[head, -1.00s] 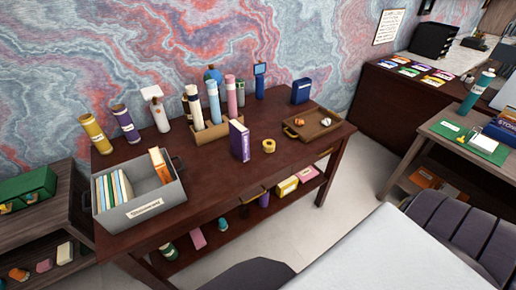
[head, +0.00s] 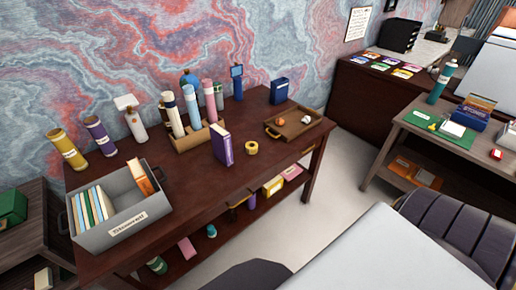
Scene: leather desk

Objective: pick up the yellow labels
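A small yellow roll (head: 251,148), which looks like the yellow labels, lies on the dark wooden desk (head: 205,180) in the head view. It sits right of an upright purple book (head: 222,146) and in front of a brown wooden tray (head: 283,133), apart from both. Nothing covers it. Neither of my grippers shows in the view.
A grey file box (head: 119,228) with folders stands at the desk's left front. A cardboard holder (head: 187,144) with several tubes stands behind the book. A yellow box (head: 272,186) lies on the lower shelf. Open floor (head: 335,200) lies right of the desk.

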